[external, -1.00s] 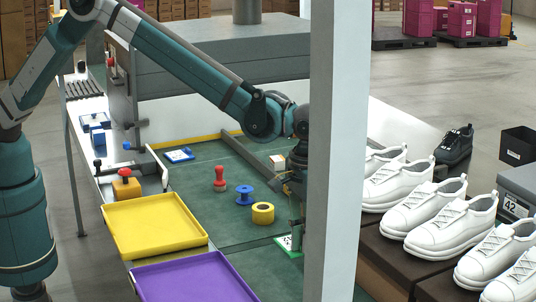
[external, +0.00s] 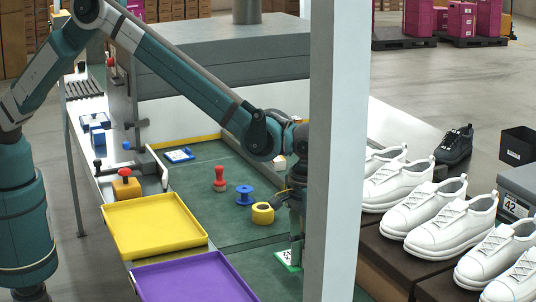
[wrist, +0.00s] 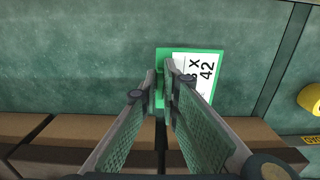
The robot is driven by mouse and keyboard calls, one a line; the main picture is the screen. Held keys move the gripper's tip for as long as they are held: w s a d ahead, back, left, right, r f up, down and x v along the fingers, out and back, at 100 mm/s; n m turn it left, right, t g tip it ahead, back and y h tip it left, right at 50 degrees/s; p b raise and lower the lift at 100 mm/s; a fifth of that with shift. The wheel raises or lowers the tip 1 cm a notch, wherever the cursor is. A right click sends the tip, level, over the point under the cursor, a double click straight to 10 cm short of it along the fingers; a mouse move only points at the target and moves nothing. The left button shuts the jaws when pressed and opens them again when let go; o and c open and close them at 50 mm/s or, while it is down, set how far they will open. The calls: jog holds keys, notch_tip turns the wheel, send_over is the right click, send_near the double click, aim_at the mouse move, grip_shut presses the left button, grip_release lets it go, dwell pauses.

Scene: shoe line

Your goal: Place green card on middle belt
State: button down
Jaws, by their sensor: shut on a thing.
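The green card (wrist: 187,52), with a white label printed 42, lies flat on or just over the dark green surface in the wrist view. It also shows in the external view (external: 285,259), partly behind my gripper and the grey post. My gripper (wrist: 161,88) has its fingertips close together at the card's near left edge and is shut on the card. In the external view my gripper (external: 297,257) points down, half hidden by the post. The green belt surface (external: 215,208) stretches under it; I cannot tell from these views which belt is the middle one.
A yellow tape roll (external: 263,213), blue spool (external: 244,196) and red stamp (external: 219,179) stand left of my gripper. Yellow (external: 155,222) and purple (external: 190,280) trays lie at front left. White shoes (external: 437,210) sit to the right. A grey post (external: 336,150) blocks part of the view.

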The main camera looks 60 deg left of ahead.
aim_at(303, 289)
jog(key=shift+f, duration=1.2)
jog(key=shift+f+b, duration=0.4)
jog(key=shift+f, duration=1.45)
jog(key=shift+f, duration=0.2)
jog(key=c, duration=2.6)
grip_release()
jog(key=shift+r, duration=0.2)
notch_tip(303, 289, up, 12)
jog(key=shift+p, duration=0.95)
